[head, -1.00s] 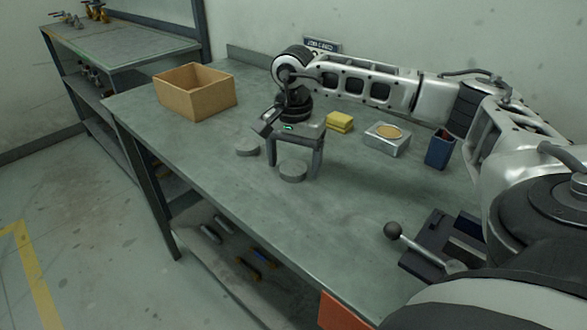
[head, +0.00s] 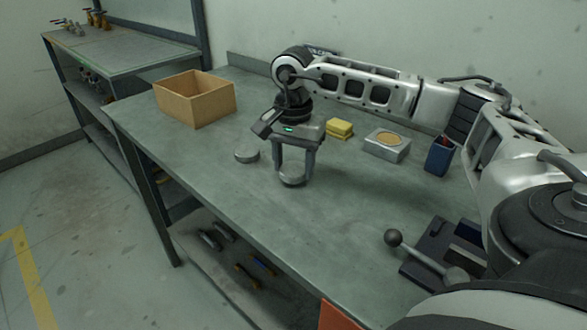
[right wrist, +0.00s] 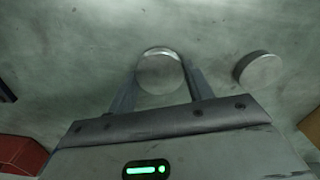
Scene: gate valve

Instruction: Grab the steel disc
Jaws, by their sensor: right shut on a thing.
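A grey steel disc (head: 291,177) lies between the fingers of my right gripper (head: 293,180) over the workbench. The right gripper is shut on this disc, with a finger on each side. The right wrist view also shows the held disc (right wrist: 160,73) between the fingertips. A second, similar grey disc (head: 247,155) lies flat on the bench to the left, apart from the gripper. It also shows in the right wrist view (right wrist: 258,70). I cannot tell whether the held disc still touches the bench. My left gripper is not in view.
The green-grey workbench (head: 210,165) carries an open cardboard box (head: 195,98) at the far left. Yellow sponges (head: 339,128), a metal tin (head: 387,146) and a blue holder (head: 439,157) stand to the right. A vise (head: 440,250) with a ball-ended handle is nearer me.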

